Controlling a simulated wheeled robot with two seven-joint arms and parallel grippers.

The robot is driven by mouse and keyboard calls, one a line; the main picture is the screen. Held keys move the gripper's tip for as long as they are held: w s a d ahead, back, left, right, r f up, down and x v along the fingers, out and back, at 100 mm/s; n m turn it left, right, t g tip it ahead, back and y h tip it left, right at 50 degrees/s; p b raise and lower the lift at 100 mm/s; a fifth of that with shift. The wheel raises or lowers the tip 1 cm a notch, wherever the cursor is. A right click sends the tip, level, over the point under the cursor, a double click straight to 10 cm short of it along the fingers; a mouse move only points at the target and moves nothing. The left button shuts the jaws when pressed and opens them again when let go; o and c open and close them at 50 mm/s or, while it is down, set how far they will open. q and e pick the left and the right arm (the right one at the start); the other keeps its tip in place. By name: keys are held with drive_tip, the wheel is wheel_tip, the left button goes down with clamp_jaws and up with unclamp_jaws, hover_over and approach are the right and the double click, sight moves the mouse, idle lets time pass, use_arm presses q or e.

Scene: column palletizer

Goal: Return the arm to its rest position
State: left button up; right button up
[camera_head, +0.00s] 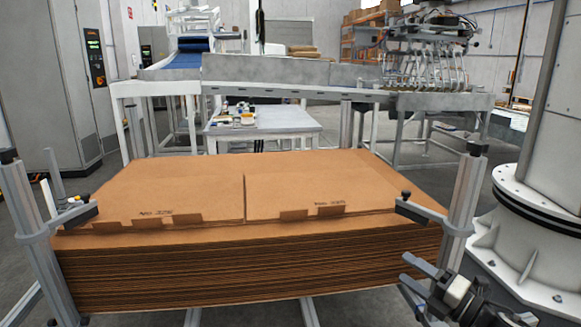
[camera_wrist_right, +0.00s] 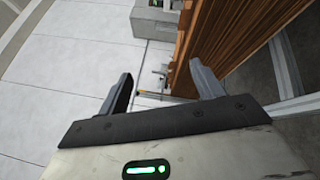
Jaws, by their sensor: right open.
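My right gripper (camera_head: 413,272) is at the lower right of the head view, in front of the right front corner of a stack of flat cardboard (camera_head: 250,262). Its two fingers are apart with nothing between them. In the right wrist view the open gripper (camera_wrist_right: 162,84) shows both dark fingers spread. The edge of the cardboard stack (camera_wrist_right: 240,30) rises beyond the right finger there; I see no clear contact. My left gripper is not in view.
Metal posts with clamps stand at the left (camera_head: 28,235) and right (camera_head: 464,200) front corners of the stack. A large white machine column base (camera_head: 520,235) is close on the right. A small table (camera_head: 265,128) and a conveyor (camera_head: 290,72) stand behind. Pale floor (camera_wrist_right: 60,80) is open at left in the wrist view.

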drive_tip(key=s+a+f+m+t+h, duration=0.1)
drive_tip(key=s+a+f+m+h, duration=0.3)
drive_tip(key=s+a+f+m, duration=0.5)
use_arm(q)
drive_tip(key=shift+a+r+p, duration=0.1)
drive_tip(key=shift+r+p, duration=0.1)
drive_tip(key=shift+p, duration=0.3)
use_arm(e)
drive_tip(key=s+a+f+m+g+h, duration=0.2)
drive_tip(key=s+a+m+g, duration=0.1)
drive_tip(key=s+m, duration=0.6)
drive_tip(key=s+a+f+m+g+h, duration=0.2)
drive_tip(key=s+a+m, duration=0.2)
drive_tip(key=s+m, duration=0.5)
drive_tip(key=shift+s+g, duration=0.4)
drive_tip(key=shift+s, duration=0.1)
